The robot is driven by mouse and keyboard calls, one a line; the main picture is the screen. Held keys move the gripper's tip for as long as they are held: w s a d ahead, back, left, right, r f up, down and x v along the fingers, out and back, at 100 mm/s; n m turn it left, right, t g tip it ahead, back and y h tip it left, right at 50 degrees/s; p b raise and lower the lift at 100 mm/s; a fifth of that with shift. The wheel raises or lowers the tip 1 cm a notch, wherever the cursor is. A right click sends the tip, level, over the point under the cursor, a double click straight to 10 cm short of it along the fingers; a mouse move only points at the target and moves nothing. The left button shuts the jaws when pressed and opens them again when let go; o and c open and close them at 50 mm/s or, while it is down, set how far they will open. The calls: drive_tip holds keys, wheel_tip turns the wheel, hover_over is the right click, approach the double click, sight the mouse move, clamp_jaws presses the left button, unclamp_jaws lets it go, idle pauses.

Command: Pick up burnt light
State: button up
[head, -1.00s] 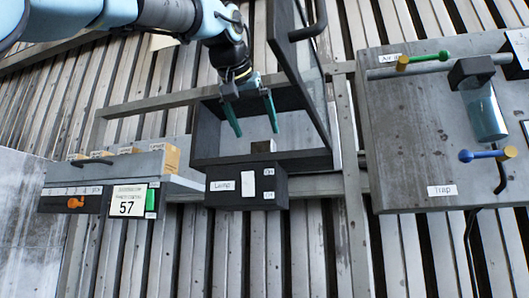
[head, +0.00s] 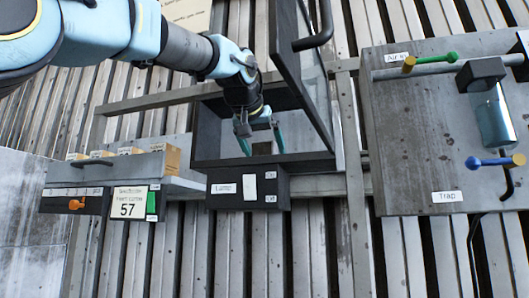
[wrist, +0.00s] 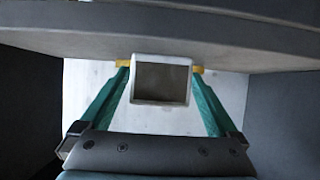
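The burnt light is a small square block with a pale rim and a dark brownish face (wrist: 161,83). It stands in the open box labelled "Lamp" and is mostly hidden between my fingers in the head view. My gripper (head: 264,150) reaches down into this box from above. In the wrist view its two green fingers with yellow tips (wrist: 160,68) lie on either side of the light.
The Lamp box's dark front wall (head: 250,188) stands close to my fingers. Its raised glazed lid (head: 303,70) stands at the right. A grey "Trap" panel (head: 415,140) with green and blue handles is further right. A drawer-like unit showing "57" (head: 128,202) is at the left.

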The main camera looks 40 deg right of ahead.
drive_tip(key=c, duration=1.2)
drive_tip(key=shift+c, duration=0.2)
drive_tip(key=shift+r, duration=0.25)
